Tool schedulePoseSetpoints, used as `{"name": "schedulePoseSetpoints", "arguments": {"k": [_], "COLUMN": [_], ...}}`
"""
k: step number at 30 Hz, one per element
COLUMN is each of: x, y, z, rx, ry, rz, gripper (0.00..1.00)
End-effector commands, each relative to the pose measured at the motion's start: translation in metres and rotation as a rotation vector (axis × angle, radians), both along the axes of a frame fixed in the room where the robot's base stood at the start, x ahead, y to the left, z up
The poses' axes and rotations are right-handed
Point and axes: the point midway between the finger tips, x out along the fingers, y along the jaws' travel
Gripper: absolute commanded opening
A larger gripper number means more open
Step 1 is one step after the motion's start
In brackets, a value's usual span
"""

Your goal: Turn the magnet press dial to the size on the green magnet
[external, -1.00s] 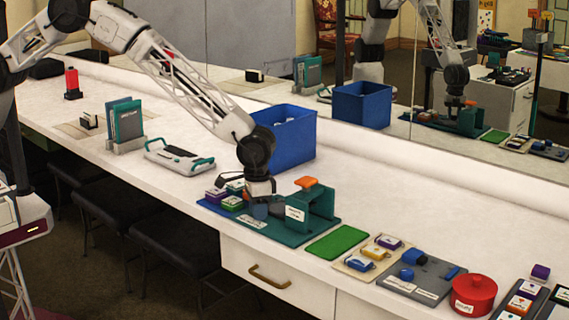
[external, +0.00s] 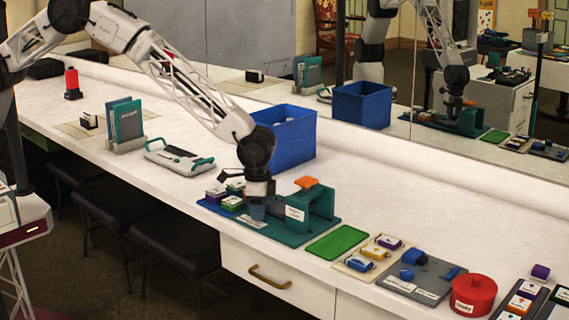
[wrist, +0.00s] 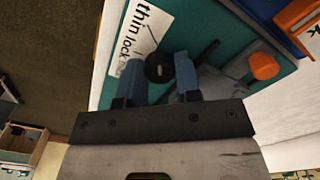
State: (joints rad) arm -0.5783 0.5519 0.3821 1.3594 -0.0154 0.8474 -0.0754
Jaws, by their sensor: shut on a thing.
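The magnet press (external: 318,212) is a teal frame with an orange top on a teal base. Its small dark round dial (wrist: 158,68) has a pale mark and sits beside a white label in the wrist view. My gripper (wrist: 160,78) points down at the base with one blue finger on each side of the dial, shut on it. In the external view my gripper (external: 257,212) hides the dial. A small green-and-white block (external: 232,203), perhaps the green magnet, lies among purple ones left of my gripper. Its size marking is too small to read.
A blue bin (external: 287,140) stands behind the press. A flat green mat (external: 337,243) lies to the right, then a tray of colored blocks (external: 367,257), a grey board (external: 424,280) and a red pot (external: 473,295). The counter behind these is clear.

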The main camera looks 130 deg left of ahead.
Motion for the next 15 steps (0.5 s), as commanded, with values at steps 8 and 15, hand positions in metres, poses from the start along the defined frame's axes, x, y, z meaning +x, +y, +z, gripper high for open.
{"name": "schedulePoseSetpoints", "arguments": {"k": [8, 15], "x": [0.0001, -0.0002], "y": [0.0002, 0.0004], "z": [0.0006, -0.0001], "rx": [0.001, 0.0], "ry": [-0.001, 0.0], "rz": [0.0, 0.003], "gripper": [0.57, 0.57]}}
